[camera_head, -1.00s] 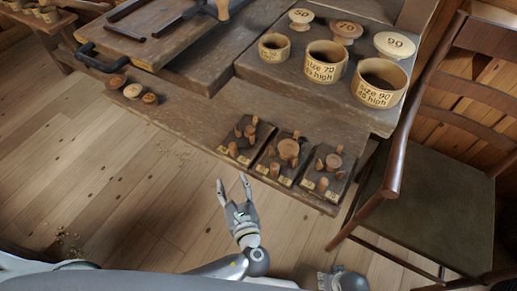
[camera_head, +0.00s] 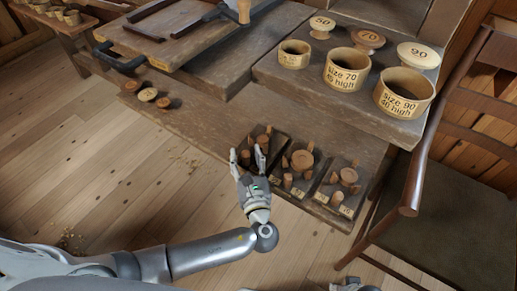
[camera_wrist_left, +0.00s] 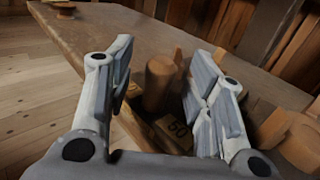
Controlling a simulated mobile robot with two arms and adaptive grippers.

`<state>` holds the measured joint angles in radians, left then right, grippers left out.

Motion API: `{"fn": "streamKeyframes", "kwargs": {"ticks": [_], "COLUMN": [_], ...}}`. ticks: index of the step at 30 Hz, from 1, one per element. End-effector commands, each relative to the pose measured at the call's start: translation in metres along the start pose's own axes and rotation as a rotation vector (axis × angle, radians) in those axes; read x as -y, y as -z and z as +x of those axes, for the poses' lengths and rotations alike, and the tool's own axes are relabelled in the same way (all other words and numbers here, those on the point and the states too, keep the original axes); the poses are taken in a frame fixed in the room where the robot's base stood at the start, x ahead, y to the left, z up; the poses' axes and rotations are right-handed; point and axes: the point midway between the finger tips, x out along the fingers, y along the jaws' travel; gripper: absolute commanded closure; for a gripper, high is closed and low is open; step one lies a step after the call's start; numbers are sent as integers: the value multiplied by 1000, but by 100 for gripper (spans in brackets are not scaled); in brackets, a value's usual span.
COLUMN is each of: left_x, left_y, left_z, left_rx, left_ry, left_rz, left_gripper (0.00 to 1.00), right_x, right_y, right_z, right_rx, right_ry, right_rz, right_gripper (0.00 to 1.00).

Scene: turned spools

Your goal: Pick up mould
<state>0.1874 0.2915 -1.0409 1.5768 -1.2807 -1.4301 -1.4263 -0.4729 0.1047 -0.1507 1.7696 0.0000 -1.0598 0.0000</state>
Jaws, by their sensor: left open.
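My left gripper (camera_head: 247,155) is open over the leftmost of three small dark boards at the table's front edge. In the left wrist view, a wooden peg (camera_wrist_left: 160,82) stands upright between its open fingers (camera_wrist_left: 155,80). The board's label (camera_wrist_left: 175,130) reads 50. I cannot tell whether a finger touches the peg. The middle board carries a round wooden disc (camera_head: 302,160) ringed by pegs. The right board has a smaller disc (camera_head: 348,175) with pegs. The gripper partly hides the left board. No piece is labelled as a mould.
Wooden cups marked size 70 (camera_head: 346,70) and size 90 (camera_head: 403,93), and a smaller cup (camera_head: 294,54), stand on a raised board behind, with numbered knobs. Small discs (camera_head: 148,94) lie at left. A chair (camera_head: 420,150) stands close on the right.

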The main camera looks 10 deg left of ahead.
Motion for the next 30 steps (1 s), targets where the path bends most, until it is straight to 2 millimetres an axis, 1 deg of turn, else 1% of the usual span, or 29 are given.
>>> {"fn": "streamKeyframes", "kwargs": {"ticks": [1, 3, 10, 21, 30], "left_x": [0, 0, 0, 0, 0], "left_y": [1, 0, 0, 1, -1], "left_z": [5, 9, 10, 10, 10], "left_rx": [1, -1, -2, -2, 0], "left_ry": [0, 0, 0, 0, 0], "left_rz": [0, 0, -1, -1, -3], "left_gripper": [52, 52, 52, 99, 100], "right_x": [0, 0, 0, 0, 0], "right_y": [1, 2, 2, 2, 2], "right_z": [-2, -3, -4, -4, -4], "right_rx": [-1, -1, 0, 0, 0], "right_ry": [0, -1, -1, 0, 0], "right_rz": [0, 0, 0, 0, 0], "right_gripper": [60, 60, 60, 60, 60]}}
